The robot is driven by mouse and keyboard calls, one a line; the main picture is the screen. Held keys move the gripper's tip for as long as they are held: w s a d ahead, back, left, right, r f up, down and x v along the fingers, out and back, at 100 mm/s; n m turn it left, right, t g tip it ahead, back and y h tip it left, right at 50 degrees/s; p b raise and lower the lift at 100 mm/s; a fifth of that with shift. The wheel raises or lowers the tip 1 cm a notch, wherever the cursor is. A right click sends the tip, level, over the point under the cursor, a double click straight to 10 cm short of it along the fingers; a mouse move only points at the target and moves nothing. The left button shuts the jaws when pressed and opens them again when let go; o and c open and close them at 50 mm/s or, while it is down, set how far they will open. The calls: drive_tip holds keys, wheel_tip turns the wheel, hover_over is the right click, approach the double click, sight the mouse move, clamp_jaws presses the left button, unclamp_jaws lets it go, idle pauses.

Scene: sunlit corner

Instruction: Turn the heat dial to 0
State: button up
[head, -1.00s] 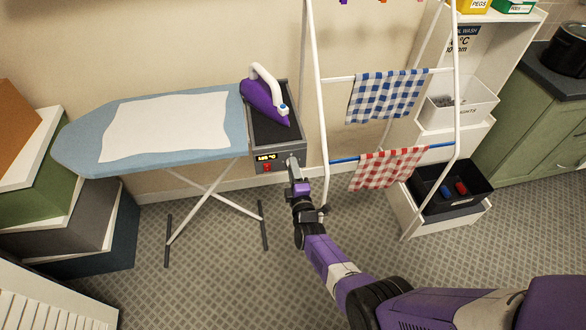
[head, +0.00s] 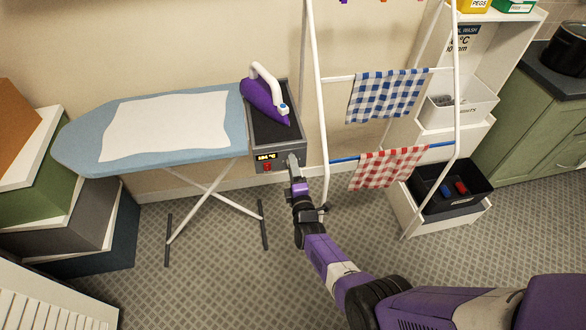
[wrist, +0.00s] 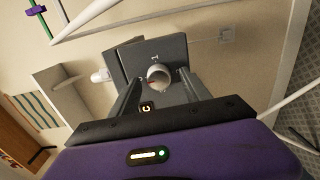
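The heat dial (wrist: 159,74) is a round, pale metallic knob on the dark grey panel of the iron station (head: 263,163). Marks ring it; one above it looks like a 1. My gripper (head: 294,160) is at the right side of this panel. In the wrist view its two dark fingers are apart, one on each side of the dial, with small gaps seen between. In the head view my gripper hides the dial. A small lit readout (head: 266,157) sits left of the dial, above a red switch (head: 267,167); its digits are too small to read surely.
A purple iron (head: 262,100) rests on top of the station. The blue ironing board (head: 75,148) with a white cloth (head: 165,125) is to the left. A white drying rack (head: 320,110) stands close on the right. Patterned floor in front is clear.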

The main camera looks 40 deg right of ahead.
drive_tip(key=p+v, duration=0.3)
drive_tip(key=v, duration=0.4)
drive_tip(key=shift+s+a, duration=0.2)
drive_tip(key=shift+s, duration=0.15)
idle(0.5)
